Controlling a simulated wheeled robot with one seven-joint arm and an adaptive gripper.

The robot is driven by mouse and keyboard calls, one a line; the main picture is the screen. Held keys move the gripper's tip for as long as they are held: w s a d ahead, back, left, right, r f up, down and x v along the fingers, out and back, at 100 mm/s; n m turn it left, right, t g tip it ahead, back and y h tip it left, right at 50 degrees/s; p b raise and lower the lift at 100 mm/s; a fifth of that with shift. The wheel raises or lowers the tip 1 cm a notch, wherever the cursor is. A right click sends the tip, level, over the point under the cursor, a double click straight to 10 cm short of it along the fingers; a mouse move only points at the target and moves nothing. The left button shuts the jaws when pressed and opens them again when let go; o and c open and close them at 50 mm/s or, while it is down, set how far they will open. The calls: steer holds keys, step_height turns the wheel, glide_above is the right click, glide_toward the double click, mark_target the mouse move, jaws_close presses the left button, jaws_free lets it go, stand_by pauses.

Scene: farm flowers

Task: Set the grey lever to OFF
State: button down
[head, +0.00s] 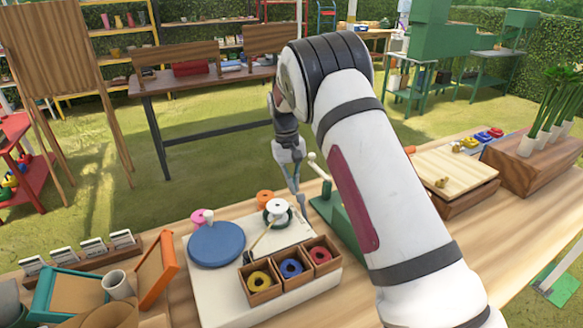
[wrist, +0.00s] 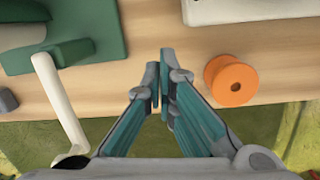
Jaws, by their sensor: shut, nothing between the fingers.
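A pale grey-white lever (wrist: 58,105) with a rounded end rises from a green base (wrist: 100,35) at the left of the wrist view. In the head view the lever's pale knob (head: 312,157) and rod stand above the green base (head: 338,220), partly hidden by my arm. I see no readable ON or OFF marking. My gripper (wrist: 159,78) is shut and empty, above the table's edge, to the right of the lever and apart from it. In the head view my gripper (head: 301,203) points down just left of the green base.
An orange spool (wrist: 231,80) lies right of my gripper. A white board (head: 215,290) holds a blue disc (head: 216,245) and wooden boxes with coloured rings. A wooden box (head: 455,180) stands right of my arm. Grass shows past the table's far edge.

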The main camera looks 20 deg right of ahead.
mark_target(304, 212)
steer(key=shift+s+r+p, duration=0.2)
steer(key=shift+s+r, duration=0.2)
steer(key=shift+s, duration=0.2)
steer(key=shift+s+r+p, duration=0.2)
steer(key=shift+s+r, duration=0.2)
steer(key=shift+s, duration=0.2)
steer(key=shift+s+r, duration=0.15)
steer(key=shift+s, duration=0.45)
steer(key=shift+r, duration=0.1)
